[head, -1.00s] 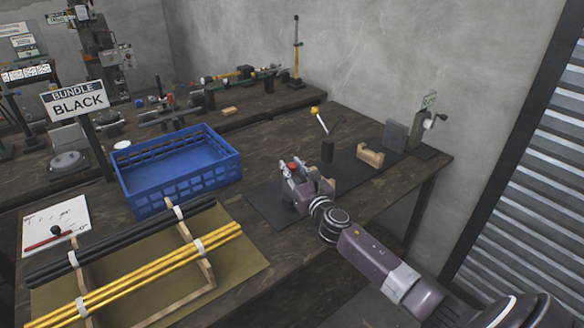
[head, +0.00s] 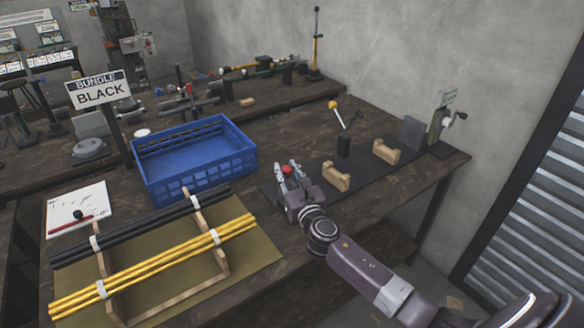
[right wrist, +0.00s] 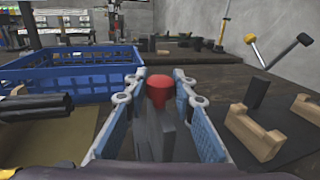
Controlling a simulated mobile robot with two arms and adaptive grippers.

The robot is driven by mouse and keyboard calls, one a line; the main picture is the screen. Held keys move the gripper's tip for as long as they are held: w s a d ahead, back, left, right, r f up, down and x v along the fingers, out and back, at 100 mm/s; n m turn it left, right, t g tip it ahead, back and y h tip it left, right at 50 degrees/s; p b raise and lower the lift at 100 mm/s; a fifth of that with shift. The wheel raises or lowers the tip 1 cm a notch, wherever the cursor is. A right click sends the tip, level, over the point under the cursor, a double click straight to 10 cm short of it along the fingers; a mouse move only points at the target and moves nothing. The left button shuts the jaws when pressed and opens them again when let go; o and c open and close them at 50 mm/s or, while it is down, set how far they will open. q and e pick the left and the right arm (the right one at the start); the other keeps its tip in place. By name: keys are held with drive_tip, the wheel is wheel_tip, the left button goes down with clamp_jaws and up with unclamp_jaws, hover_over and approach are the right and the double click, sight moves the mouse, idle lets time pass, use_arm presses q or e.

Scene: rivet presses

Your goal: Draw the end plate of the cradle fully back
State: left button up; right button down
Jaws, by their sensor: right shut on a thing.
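The cradle stands on a dark mat (head: 322,183) along the bench, with two wooden rests, a near one (head: 336,176) and a far one (head: 386,151). At its left end is a grey end plate (right wrist: 150,135) with a red knob (right wrist: 158,92) on top; the knob also shows in the head view (head: 287,169). My right gripper (head: 290,180) is shut on the end plate, one finger on each side, and hides much of it. It is left of the near rest, with bare mat between. My left gripper is out of view.
A blue crate (head: 205,185) stands left of my right gripper. Black rods (head: 140,228) and yellow rods (head: 150,268) lie on a wooden rack in front.

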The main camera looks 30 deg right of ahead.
drive_tip(key=shift+a+f, duration=0.1)
drive_tip(key=shift+a, duration=0.15)
drive_tip(key=c, duration=1.6)
unclamp_jaws()
drive_tip(key=shift+a, duration=0.1)
drive_tip(key=shift+s, duration=0.1)
drive_tip(key=shift+s, duration=0.25)
drive_tip(key=s, duration=0.3)
drive_tip(key=s+a, duration=0.1)
drive_tip(key=s, duration=0.3)
drive_tip(key=s+a, duration=0.1)
drive_tip(key=s, duration=0.3)
drive_tip(key=shift+s, duration=0.1)
